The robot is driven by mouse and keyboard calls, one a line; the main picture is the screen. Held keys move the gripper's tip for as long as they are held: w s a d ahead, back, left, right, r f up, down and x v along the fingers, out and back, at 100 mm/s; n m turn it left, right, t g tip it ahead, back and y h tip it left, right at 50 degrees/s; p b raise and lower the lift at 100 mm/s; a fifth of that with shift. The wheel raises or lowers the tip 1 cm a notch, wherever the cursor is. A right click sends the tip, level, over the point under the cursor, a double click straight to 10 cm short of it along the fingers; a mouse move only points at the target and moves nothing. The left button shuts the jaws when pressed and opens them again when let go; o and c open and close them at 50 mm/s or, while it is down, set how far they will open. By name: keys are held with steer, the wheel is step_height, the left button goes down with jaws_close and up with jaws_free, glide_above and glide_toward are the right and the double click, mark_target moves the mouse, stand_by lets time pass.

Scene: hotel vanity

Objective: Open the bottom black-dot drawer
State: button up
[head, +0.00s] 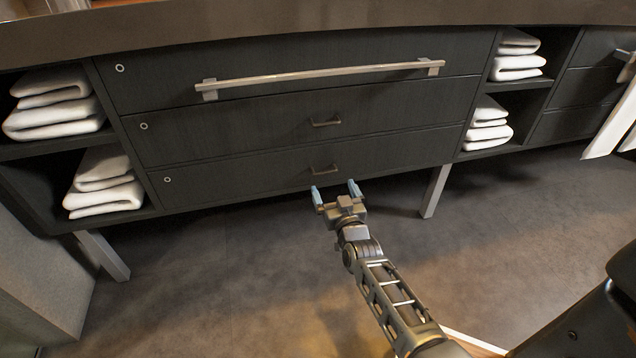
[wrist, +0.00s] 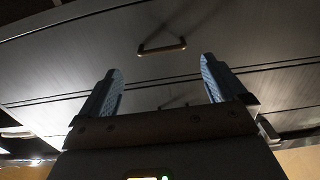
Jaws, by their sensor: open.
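The bottom drawer (head: 240,179) is a dark front, lowest of three in the black cabinet. It has a small pale ring with a dark centre (head: 167,179) at its left end and a short bronze bar handle (head: 323,169). My gripper (head: 335,191) is open and empty, its two blue fingertips apart just below that handle in the head view. In the wrist view the fingers (wrist: 162,85) point at the dark fronts. One bar handle (wrist: 162,47) shows beyond the fingertips, apart from them; I cannot tell which drawer it belongs to.
The middle drawer (head: 230,133) has a similar short handle (head: 326,122). The top drawer (head: 160,84) carries a long pale bar (head: 320,75). Folded white towels (head: 105,183) fill side shelves. Metal legs (head: 435,191) support the cabinet. The floor (head: 240,270) in front is clear.

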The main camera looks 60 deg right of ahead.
mark_target(326, 173)
steer(key=b+x, duration=0.1)
steer(key=x, duration=0.5)
steer(key=shift+w+d, duration=0.2)
steer(key=shift+c, duration=0.3)
